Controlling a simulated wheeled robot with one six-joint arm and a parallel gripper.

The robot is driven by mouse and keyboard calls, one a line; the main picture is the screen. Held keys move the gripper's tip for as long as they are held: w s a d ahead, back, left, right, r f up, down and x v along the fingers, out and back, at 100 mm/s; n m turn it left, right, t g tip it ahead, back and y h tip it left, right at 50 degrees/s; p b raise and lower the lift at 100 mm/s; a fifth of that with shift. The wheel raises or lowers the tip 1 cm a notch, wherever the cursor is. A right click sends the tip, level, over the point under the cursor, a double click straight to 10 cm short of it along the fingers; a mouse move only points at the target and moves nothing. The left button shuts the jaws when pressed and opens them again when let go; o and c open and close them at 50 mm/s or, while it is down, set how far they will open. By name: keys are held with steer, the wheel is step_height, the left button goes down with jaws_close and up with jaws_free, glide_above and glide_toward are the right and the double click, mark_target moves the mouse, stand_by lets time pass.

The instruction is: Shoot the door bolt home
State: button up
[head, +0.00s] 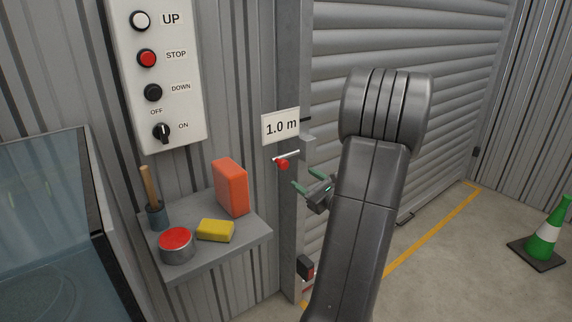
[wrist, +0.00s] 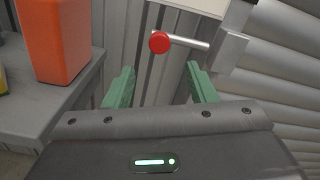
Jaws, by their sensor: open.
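The door bolt is a silver rod (head: 289,155) with a red knob (head: 283,164), at the steel post beside the roller shutter. In the wrist view the red knob (wrist: 159,42) is at the rod's left end. The silver rod (wrist: 190,42) runs right to a grey bracket (wrist: 228,52) by the shutter. My gripper (head: 306,178) is open and empty, with green fingers, just below and right of the knob in the head view. In the wrist view my gripper (wrist: 160,72) has its fingertips either side of and below the knob, apart from it.
A shelf (head: 250,233) at left holds an orange block (head: 231,187), a yellow sponge (head: 215,230), a red-topped tin (head: 176,243) and a handled tool in a cup (head: 155,210). A green cone (head: 549,232) stands far right.

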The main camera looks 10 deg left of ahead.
mark_target(285, 167)
steer(key=x, duration=1.1)
steer(key=shift+a+f, duration=0.1)
